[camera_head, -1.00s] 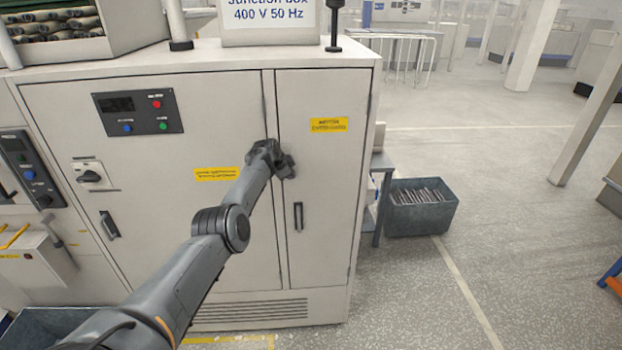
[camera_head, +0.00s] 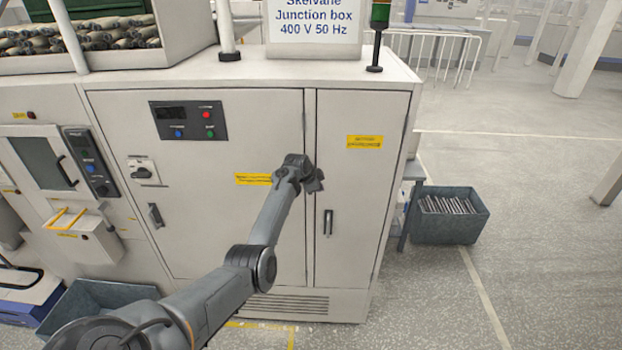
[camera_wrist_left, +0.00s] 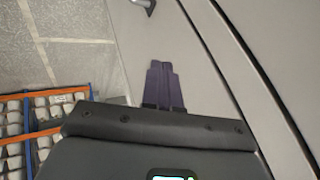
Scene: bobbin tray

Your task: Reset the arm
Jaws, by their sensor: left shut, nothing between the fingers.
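My left arm (camera_head: 245,265) reaches in from the lower left toward a grey junction-box cabinet. My left gripper (camera_head: 315,184) is at the arm's far end, in front of the seam between the cabinet's two doors. In the left wrist view, its two dark fingers (camera_wrist_left: 163,88) lie side by side, shut and empty, with a pale cabinet surface behind them. I cannot tell whether the fingers touch the cabinet. My right gripper is not in view.
The cabinet (camera_head: 355,210) fills the middle, with a black handle (camera_head: 328,222) below the gripper. A grey bin of rods (camera_head: 450,232) stands on the floor at right. Orange-and-blue racking (camera_wrist_left: 15,125) shows in the left wrist view. Open floor lies at right.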

